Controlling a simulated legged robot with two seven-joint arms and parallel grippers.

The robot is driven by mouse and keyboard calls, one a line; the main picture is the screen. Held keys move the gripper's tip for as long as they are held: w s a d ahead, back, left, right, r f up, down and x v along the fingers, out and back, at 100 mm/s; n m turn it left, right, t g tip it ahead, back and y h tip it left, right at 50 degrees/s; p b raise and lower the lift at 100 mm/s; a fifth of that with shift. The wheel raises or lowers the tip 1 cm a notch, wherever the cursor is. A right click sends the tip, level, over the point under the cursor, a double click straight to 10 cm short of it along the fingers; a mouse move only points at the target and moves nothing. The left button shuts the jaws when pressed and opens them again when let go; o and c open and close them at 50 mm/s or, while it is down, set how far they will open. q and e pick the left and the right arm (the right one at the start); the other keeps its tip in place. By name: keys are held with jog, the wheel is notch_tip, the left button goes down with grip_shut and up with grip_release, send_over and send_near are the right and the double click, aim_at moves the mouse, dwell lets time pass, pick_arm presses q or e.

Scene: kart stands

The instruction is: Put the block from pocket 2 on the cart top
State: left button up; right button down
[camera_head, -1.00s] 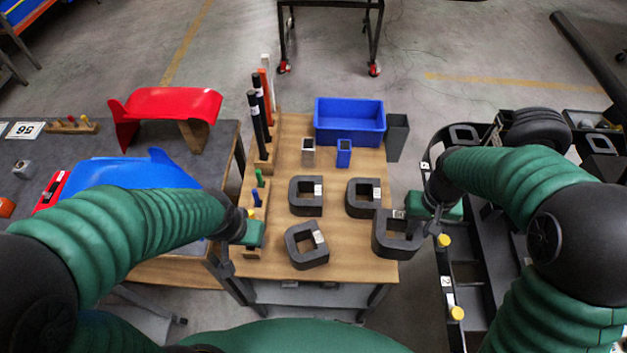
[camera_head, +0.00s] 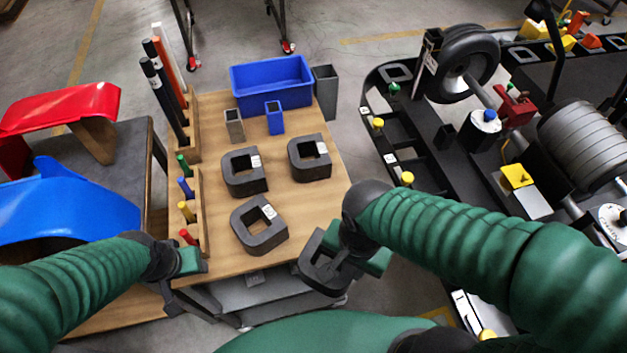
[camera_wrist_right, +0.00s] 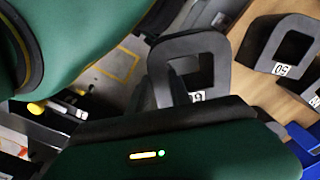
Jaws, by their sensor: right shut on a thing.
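A dark grey block (camera_head: 316,268) with a square opening is held by my right gripper (camera_head: 342,253) near the front right corner of the wooden cart top (camera_head: 302,205). It partly overhangs the corner in this view; I cannot tell whether it touches the top. In the right wrist view, this block (camera_wrist_right: 213,45) shows beyond the gripper body, a dark finger at its wall. The black kart frame (camera_head: 400,130) with pockets is at the right; which is pocket 2 is not readable. My left gripper (camera_head: 182,272) is by the cart's front left edge; its fingers are unclear.
Three similar blocks stand on the top: left (camera_head: 243,186), right (camera_head: 310,170) and front (camera_head: 262,238). A blue bin (camera_head: 270,98), small containers and a peg rack (camera_head: 184,205) stand behind and left. Red and blue panels lie on the left table.

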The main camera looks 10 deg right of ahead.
jog(key=w+p, duration=0.1)
jog(key=p, duration=0.2)
jog(key=w+d+p, duration=0.1)
jog(key=w+p, duration=0.1)
jog(key=p, duration=0.1)
jog(key=w+d+r+p, duration=0.1)
jog(key=p, duration=0.2)
jog(key=shift+w+d, duration=0.2)
jog(key=shift+w, duration=0.05)
jog(key=w+f, duration=0.2)
jog(key=w, duration=0.1)
jog(key=w+d+f, duration=0.1)
jog(key=w+f, duration=0.1)
jog(key=w, duration=0.2)
jog(key=w+d+f, duration=0.1)
jog(key=w+f, duration=0.1)
jog(key=w, duration=0.2)
jog(key=shift+p, duration=0.4)
jog(key=shift+a+f, duration=0.1)
jog(key=c, duration=1.2)
grip_release()
jog(key=shift+a, duration=0.1)
